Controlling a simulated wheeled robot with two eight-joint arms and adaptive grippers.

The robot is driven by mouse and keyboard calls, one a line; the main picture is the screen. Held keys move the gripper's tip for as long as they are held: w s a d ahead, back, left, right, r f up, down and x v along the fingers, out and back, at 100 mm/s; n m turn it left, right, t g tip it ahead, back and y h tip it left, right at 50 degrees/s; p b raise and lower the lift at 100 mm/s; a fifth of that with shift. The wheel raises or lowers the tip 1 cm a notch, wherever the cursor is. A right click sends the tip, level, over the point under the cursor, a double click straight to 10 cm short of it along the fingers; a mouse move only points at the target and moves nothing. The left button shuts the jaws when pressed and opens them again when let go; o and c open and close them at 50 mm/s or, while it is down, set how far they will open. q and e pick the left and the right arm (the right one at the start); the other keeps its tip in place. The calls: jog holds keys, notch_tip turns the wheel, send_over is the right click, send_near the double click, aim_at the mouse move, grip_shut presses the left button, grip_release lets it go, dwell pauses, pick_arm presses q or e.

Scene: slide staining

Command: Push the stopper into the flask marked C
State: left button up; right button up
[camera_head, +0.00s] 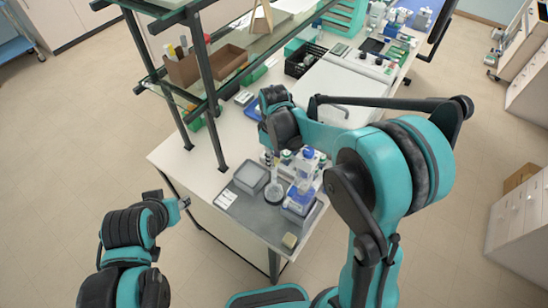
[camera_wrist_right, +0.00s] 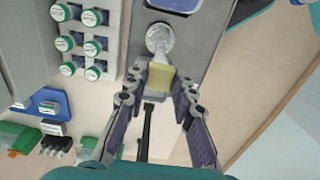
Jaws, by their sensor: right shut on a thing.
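My right gripper (camera_wrist_right: 158,84) is shut on a pale yellow block-like piece, probably the stopper (camera_wrist_right: 160,82), held between its fingertips. A clear glass flask (camera_wrist_right: 160,40) shows just beyond the piece in the right wrist view; I cannot tell whether the two touch. In the head view the right gripper (camera_head: 270,155) points down over the bench, above the flask (camera_head: 274,191). No letter C is readable on the flask. My left gripper (camera_head: 183,203) is off the bench's left side, over the floor, and its fingers are too small to judge.
A grey lidded box (camera_head: 251,178) stands left of the flask, and a blue-and-white device (camera_head: 301,196) stands right of it. Green-capped bottles (camera_wrist_right: 92,18) stand in rows beside the gripper. A glass shelf (camera_head: 250,70) rises at the back left.

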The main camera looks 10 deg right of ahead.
jog(key=shift+f+b, duration=0.3)
jog(key=shift+b, duration=0.05)
dwell(0.5)
jog(key=o, duration=1.2)
jog(key=shift+o, duration=0.2)
jog(key=shift+r, duration=0.15)
jog(key=shift+r+p, duration=2)
jog(key=shift+r, duration=0.9)
grip_shut()
jog(key=shift+f, duration=0.25)
